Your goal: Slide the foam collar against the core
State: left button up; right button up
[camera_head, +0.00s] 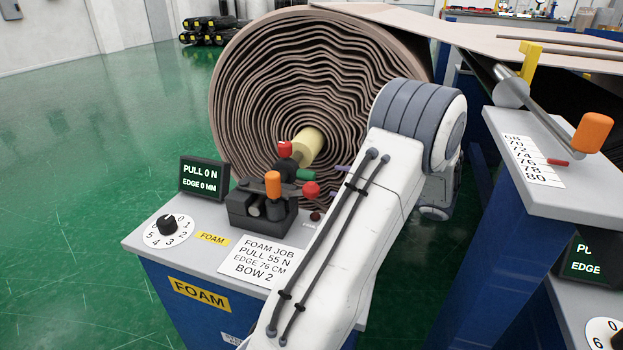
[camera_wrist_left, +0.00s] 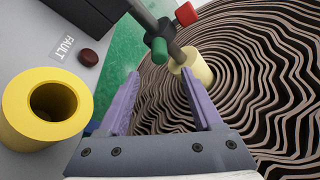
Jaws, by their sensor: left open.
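The pale yellow core (camera_head: 309,146) sticks out of the middle of the big brown wrapped roll (camera_head: 250,100). In the left wrist view the core (camera_wrist_left: 198,70) shows near my right-hand finger, with a dark rod in front of it. A yellow hollow ring (camera_wrist_left: 18,110), which looks like the foam collar, stands on the grey console top at the left of that view, apart from the core and outside my fingers. My arm seems to hide it in the head view. My left gripper (camera_wrist_left: 160,68) is open, with nothing between its purple fingers.
The console (camera_head: 150,240) carries a dark lever block (camera_head: 246,206) with an orange handle and red knobs, a dial and a "PULL 0 N" display (camera_head: 204,178). Another blue stand (camera_head: 510,210) rises at right. Green floor is open at left.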

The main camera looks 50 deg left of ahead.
aim_at(315, 178)
pick_arm(q)
jog(key=x, duration=1)
jog(key=shift+a+f, duration=0.1)
jog(key=shift+a, duration=0.1)
grip_shut()
dwell(1.1)
